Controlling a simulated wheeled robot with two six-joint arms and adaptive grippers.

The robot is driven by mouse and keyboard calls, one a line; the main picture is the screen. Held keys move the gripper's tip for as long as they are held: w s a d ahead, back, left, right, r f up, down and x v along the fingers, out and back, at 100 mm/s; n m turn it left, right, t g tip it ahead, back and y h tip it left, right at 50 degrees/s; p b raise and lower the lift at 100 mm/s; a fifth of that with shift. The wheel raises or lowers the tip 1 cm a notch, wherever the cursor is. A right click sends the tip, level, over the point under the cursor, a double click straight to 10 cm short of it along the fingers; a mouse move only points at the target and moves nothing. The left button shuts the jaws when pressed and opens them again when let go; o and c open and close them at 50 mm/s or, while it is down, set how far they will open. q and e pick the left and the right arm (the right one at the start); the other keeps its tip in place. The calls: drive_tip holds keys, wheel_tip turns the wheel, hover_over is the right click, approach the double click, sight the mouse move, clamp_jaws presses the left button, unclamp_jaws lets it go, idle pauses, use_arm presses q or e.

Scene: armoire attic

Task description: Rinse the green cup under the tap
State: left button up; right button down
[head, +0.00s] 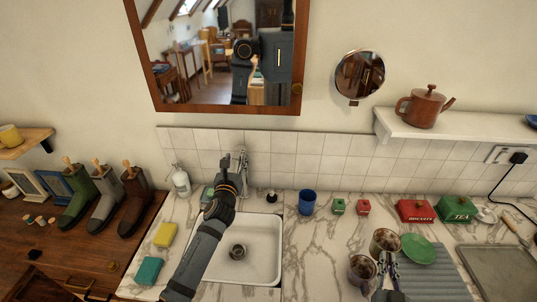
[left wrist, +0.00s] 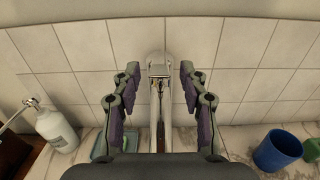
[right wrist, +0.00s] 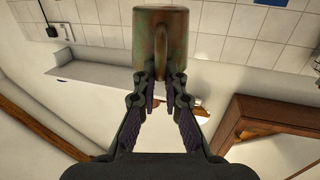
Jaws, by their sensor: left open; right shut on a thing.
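My right gripper (right wrist: 160,85) is shut on the handle of a mottled green-brown cup (right wrist: 160,40). In the head view my right gripper (head: 387,262) is at the right of the sink, and the held cup (head: 384,241) shows just beyond its fingers. My left gripper (head: 236,168) is open at the tap (head: 243,160). In the left wrist view the chrome tap (left wrist: 158,72) stands between the open fingers (left wrist: 158,85); I cannot tell whether they touch it. The white sink (head: 265,255) is empty, its left part hidden by my left arm.
Another brownish cup (head: 362,268) stands near the held one, with a green plate (head: 418,248) beside them on a grey ribbed mat (head: 440,278). A blue cup (head: 307,202) stands right of the sink. A soap bottle (head: 181,181) and yellow sponge (head: 165,235) are left.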

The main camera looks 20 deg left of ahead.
use_arm(q)
drive_tip(key=shift+x, duration=0.95)
drive_tip(key=shift+r, duration=0.1)
clamp_jaws()
